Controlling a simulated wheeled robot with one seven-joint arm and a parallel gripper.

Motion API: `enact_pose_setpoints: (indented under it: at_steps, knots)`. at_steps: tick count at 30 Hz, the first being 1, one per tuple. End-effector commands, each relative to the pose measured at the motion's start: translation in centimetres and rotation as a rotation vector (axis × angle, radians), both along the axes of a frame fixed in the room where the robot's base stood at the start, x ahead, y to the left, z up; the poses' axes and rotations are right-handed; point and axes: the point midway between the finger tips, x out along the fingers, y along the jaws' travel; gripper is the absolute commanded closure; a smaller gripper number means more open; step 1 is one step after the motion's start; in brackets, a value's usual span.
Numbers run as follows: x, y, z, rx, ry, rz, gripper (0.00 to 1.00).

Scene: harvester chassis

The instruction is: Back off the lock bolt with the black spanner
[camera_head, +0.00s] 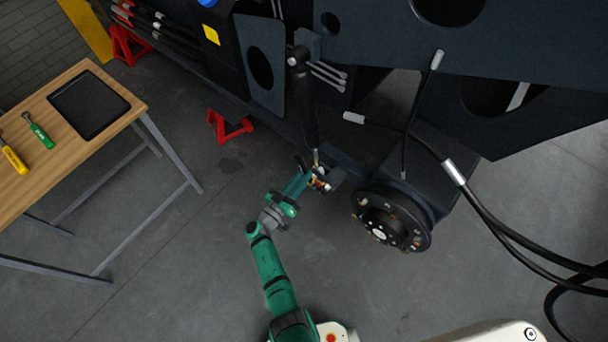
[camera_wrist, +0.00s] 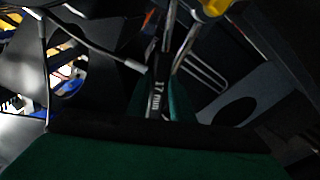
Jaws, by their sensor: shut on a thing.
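The black spanner (camera_wrist: 157,98), marked "17 mm", stands between the green fingers of my gripper (camera_wrist: 165,108) in the wrist view. My gripper is shut on it, and its shaft points up the picture toward bright metal rods. In the head view my gripper (camera_head: 306,181) is at the lower end of a black cylinder (camera_head: 303,98), beside a dark bracket on the chassis. Small brass-coloured parts (camera_head: 319,183) show at its tip. I cannot pick out the lock bolt, nor tell whether the spanner's jaw is seated on it.
A wheel hub (camera_head: 390,218) with studs stands right of my gripper. Black hoses (camera_head: 485,212) hang at the right. A wooden bench (camera_head: 78,130) at the left holds a black tray (camera_head: 90,104), and yellow and green-handled tools. The floor between bench and arm is clear.

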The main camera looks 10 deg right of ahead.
Motion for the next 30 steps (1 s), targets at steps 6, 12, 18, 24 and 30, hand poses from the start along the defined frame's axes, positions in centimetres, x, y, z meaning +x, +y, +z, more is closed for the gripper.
enact_pose_setpoints:
  at_steps: [6, 12, 18, 24, 30]
  knots:
    - [-0.7, 1.0, 0.0, -0.001, -0.001, 0.002, 1.0]
    - [-2.0, 2.6, 0.0, -0.001, -0.001, 0.002, 1.0]
    - [-3.2, 4.3, 0.1, -0.001, -0.001, 0.002, 1.0]
    - [-4.4, 5.8, 0.0, -0.001, 0.0, 0.003, 1.0]
    - [-4.9, 6.5, 0.1, -0.001, -0.002, 0.001, 1.0]
